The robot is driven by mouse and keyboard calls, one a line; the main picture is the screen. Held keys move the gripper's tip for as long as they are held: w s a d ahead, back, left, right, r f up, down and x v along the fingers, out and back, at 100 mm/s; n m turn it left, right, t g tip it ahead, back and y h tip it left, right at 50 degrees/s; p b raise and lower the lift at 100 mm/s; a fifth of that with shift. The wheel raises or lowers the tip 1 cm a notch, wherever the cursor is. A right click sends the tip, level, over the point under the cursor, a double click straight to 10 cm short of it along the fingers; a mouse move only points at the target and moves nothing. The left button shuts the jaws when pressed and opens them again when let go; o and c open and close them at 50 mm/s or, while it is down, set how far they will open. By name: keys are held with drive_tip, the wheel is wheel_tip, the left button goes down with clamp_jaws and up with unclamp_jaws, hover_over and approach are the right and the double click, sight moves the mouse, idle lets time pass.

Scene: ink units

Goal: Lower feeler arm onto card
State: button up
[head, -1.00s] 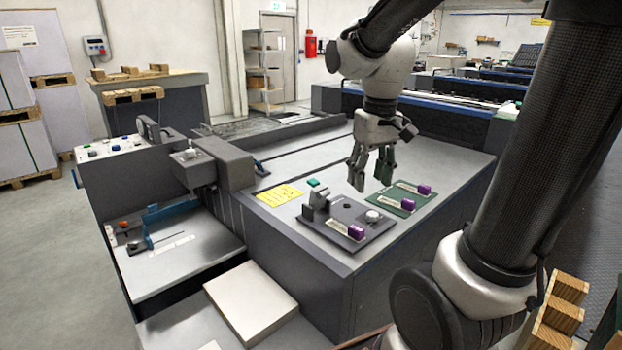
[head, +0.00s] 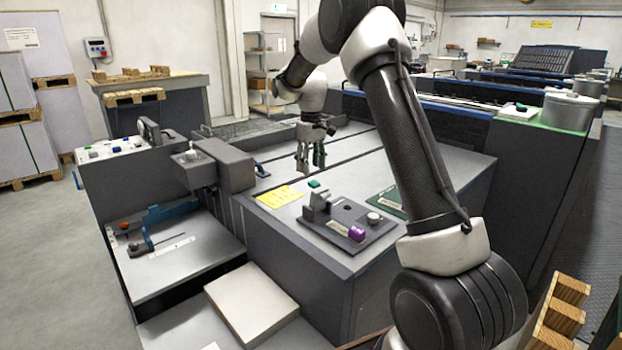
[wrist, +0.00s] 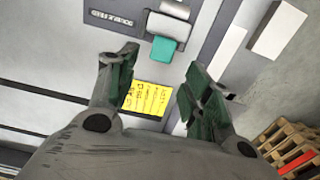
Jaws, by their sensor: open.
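A small grey mechanism (head: 318,200) with a green tab (head: 314,184), probably the feeler arm, stands at the left end of a dark plate (head: 340,214) on the machine top. The green tab also shows in the wrist view (wrist: 163,50), beyond my fingertips. I cannot make out a card under the mechanism. My gripper (head: 311,165) is open and empty, above the machine top behind the mechanism. Its two fingers (wrist: 162,68) are spread in the wrist view and touch nothing I can see.
A yellow notice (head: 279,195) lies left of the plate. A purple block (head: 357,233) and a white knob (head: 373,218) sit on the plate. A green plate (head: 390,200) behind is partly hidden by my arm. The grey machine top (head: 270,223) is otherwise largely clear nearby.

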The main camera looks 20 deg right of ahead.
sight(317, 198)
wheel_tip(317, 198, down, 5)
idle(0.3)
clamp_jaws()
